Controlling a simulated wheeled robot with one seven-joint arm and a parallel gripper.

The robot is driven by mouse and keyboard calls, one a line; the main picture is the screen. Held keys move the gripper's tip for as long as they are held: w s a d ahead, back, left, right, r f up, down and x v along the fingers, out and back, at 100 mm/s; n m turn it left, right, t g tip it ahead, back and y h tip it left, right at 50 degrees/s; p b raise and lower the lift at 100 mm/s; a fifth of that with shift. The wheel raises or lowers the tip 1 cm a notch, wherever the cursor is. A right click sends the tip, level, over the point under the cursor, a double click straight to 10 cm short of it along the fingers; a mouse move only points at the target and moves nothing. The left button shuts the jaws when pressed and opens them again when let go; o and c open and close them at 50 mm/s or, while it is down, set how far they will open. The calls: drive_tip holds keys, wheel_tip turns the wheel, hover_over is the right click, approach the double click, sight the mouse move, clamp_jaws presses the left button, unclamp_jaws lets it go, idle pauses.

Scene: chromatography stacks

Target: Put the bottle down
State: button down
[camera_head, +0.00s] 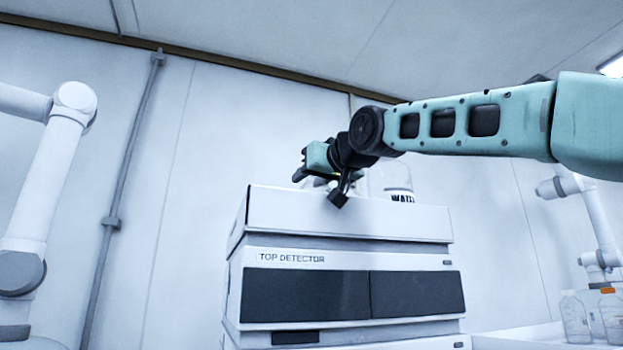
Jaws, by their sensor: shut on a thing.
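My gripper (319,187) is above the front left part of the white tray (345,216) on top of the instrument stack. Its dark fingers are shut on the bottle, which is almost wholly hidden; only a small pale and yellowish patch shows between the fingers. The tray's front wall hides what is below, so I cannot tell whether the held bottle touches the tray floor. A clear bottle with a dark-lettered label (401,192) stands to the right of my gripper, partly behind the tray's front wall and partly behind my arm.
The stack's module marked TOP DETECTOR (350,262) has dark front panels. Clear bottles, one with an orange cap (607,291), stand on a lower bench at the right. White robot arms are at the far left (45,190) and right (590,215). A wall pipe (130,150) runs behind.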

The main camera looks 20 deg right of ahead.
drive_tip(key=shift+f, duration=0.15)
drive_tip(key=c, duration=0.9)
unclamp_jaws()
drive_tip(key=shift+s+r, duration=0.1)
drive_tip(key=shift+r, duration=0.1)
drive_tip(key=s+d+b, duration=0.2)
drive_tip(key=s+b, duration=0.4)
drive_tip(key=s, duration=0.5)
drive_tip(key=shift+s+d, duration=0.2)
drive_tip(key=shift+s, duration=0.1)
drive_tip(key=shift+f, duration=0.1)
